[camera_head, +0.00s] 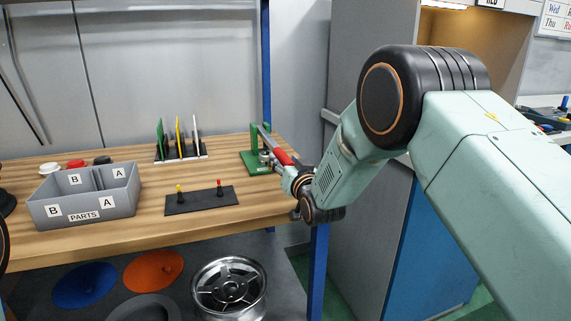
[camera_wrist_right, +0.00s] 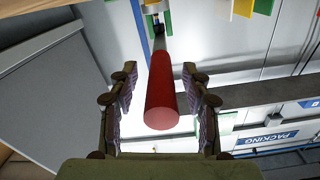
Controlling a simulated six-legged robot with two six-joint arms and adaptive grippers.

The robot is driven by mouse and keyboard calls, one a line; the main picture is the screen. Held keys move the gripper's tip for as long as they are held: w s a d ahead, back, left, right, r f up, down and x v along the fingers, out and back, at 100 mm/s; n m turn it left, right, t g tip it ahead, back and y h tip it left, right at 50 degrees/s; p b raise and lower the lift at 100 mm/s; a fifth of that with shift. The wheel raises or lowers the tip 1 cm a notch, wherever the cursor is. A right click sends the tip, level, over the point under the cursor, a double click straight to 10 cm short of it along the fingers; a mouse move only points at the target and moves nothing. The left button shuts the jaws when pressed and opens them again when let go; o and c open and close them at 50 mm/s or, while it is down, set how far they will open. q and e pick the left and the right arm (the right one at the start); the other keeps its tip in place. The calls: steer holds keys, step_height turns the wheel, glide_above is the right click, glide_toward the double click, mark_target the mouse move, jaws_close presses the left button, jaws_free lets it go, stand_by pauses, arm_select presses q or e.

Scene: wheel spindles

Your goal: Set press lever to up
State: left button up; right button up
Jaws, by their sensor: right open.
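The green press (camera_head: 262,166) stands at the right end of the wooden workbench. Its lever has a red handle (camera_head: 283,157), which points down toward the front right in the head view. My right gripper (camera_head: 290,172) is at the handle's end, partly hidden by its own wrist. In the right wrist view the red handle (camera_wrist_right: 163,95) lies between the two fingers of my open right gripper (camera_wrist_right: 160,82), with gaps visible on both sides. My left gripper is not in view.
A grey parts bin (camera_head: 85,207), a black plate with small pegs (camera_head: 201,199) and a rack of coloured panels (camera_head: 180,152) stand on the bench (camera_head: 150,232). A blue post (camera_head: 318,265) is below my right wrist. A wheel rim (camera_head: 229,287) lies below.

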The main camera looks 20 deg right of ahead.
steer(key=shift+s+a+r, duration=0.1)
steer(key=shift+s+r, duration=0.05)
steer(key=c, duration=0.3)
jaws_close()
